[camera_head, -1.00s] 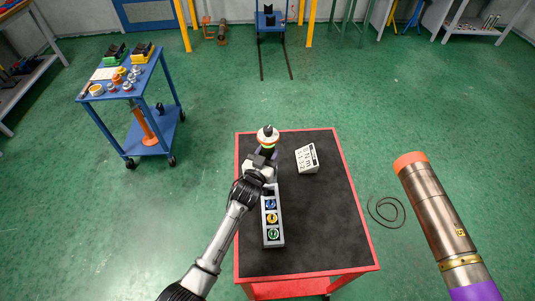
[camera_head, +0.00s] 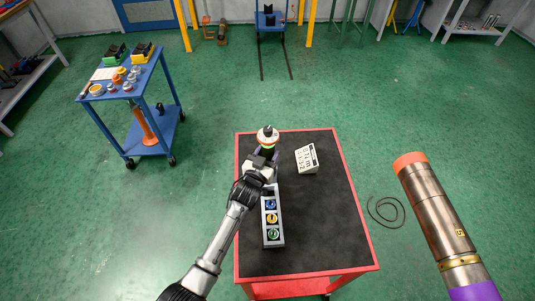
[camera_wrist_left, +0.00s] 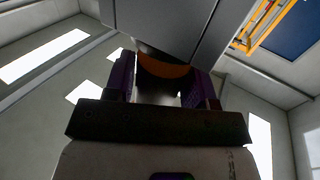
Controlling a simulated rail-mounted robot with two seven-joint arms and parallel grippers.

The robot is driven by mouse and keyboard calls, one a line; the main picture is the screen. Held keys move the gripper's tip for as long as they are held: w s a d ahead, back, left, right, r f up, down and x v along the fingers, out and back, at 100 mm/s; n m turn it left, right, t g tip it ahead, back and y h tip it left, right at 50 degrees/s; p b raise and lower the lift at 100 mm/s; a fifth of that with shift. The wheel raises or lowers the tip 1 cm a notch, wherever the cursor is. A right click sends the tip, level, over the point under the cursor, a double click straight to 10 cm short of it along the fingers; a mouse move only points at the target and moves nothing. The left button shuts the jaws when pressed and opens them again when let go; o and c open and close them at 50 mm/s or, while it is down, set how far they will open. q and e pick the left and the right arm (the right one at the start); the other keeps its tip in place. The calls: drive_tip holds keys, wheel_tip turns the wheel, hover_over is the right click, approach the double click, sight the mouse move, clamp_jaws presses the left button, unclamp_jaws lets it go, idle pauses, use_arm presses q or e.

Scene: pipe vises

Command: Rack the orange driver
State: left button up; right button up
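My left gripper (camera_head: 267,161) is over the far end of a grey rack (camera_head: 280,238) on the black-topped red cart. In the left wrist view its purple fingers (camera_wrist_left: 162,88) are closed on both sides of an orange band, which I take as the orange driver (camera_wrist_left: 164,67). A dark part joins the band to a grey block, likely the rack (camera_wrist_left: 165,22). How deep the driver sits is hidden. In the head view the gripper covers that end of the rack. Blue, yellow and green drivers (camera_head: 272,218) stand in the rack's nearer slots. My right gripper is not in view.
A small white sign block (camera_head: 307,158) stands right of the rack. The cart top (camera_head: 315,225) is clear on the right. A large metal pipe (camera_head: 435,210) is at right; a blue cart (camera_head: 150,85) is at upper left.

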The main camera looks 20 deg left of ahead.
use_arm(q)
drive_tip(key=o, duration=0.4)
drive_tip(key=shift+f, duration=0.15)
drive_tip(key=s+p, duration=0.1)
drive_tip(key=s, duration=1.2)
drive_tip(key=shift+s+a+r, duration=0.2)
drive_tip(key=shift+s+a, duration=0.05)
drive_tip(key=shift+s, duration=0.15)
